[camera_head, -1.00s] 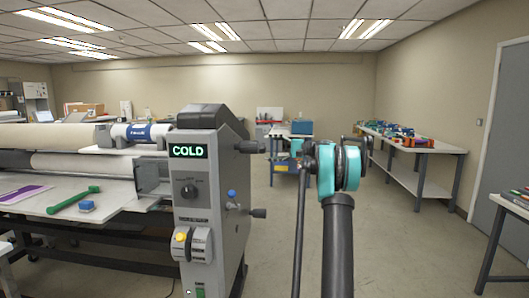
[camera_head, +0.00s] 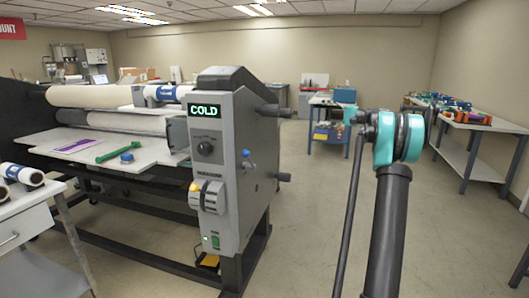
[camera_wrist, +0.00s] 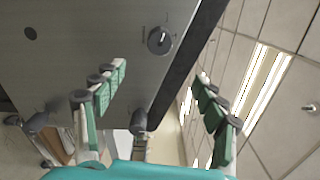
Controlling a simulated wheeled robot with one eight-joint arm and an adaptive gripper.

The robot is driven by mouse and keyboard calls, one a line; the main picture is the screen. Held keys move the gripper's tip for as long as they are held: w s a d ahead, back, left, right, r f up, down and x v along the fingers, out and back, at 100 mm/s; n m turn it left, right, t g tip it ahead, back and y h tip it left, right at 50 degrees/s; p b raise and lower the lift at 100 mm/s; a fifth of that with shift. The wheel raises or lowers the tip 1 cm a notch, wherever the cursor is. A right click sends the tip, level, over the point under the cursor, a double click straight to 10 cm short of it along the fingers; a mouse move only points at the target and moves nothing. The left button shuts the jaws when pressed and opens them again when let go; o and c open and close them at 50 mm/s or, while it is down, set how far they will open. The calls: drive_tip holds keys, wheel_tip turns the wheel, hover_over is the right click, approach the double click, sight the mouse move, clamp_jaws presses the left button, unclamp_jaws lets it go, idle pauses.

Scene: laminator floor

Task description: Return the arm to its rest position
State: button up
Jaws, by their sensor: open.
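My arm shows in the head view as a dark upright link (camera_head: 390,225) with a turquoise joint (camera_head: 398,138) at its top, right of the laminator (camera_head: 228,160). My gripper is hidden or not distinct there. In the wrist view my gripper (camera_wrist: 160,78) is open, with its green-padded fingers spread wide and nothing between them. A grey machine panel with a dark knob (camera_wrist: 159,41) lies beyond the fingers, and the ceiling with lights fills the right of that view.
The laminator's display reads COLD. A green tool (camera_head: 118,152) and a blue object (camera_head: 127,157) lie on its table. A white cart with rolls (camera_head: 20,174) stands at left. A blue cart (camera_head: 333,130) and a bench (camera_head: 470,120) stand behind. The floor between is clear.

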drive_tip(key=s+a+f+n+g+h, duration=0.1)
drive_tip(key=s+a+f+h, duration=0.4)
drive_tip(key=s+f, duration=0.6)
drive_tip(key=s+a+f+n+g+h, duration=0.1)
drive_tip(key=s+a+f+h, duration=0.3)
drive_tip(key=s+a+f, duration=0.6)
drive_tip(key=s+d+f+n+h, duration=0.1)
drive_tip(key=s+d+f+h, duration=0.1)
drive_tip(key=s+f, duration=0.4)
drive_tip(key=s+d+f+n+h, duration=0.1)
drive_tip(key=s+d+f+h, duration=0.2)
drive_tip(key=s, duration=1.2)
drive_tip(key=s+d+f+n+h, duration=0.1)
drive_tip(key=s+d+f+h, duration=0.2)
drive_tip(key=s+f, duration=0.5)
drive_tip(key=shift+s+d+f+n+t, duration=0.35)
drive_tip(key=shift+s+d, duration=0.55)
drive_tip(key=shift+s, duration=0.35)
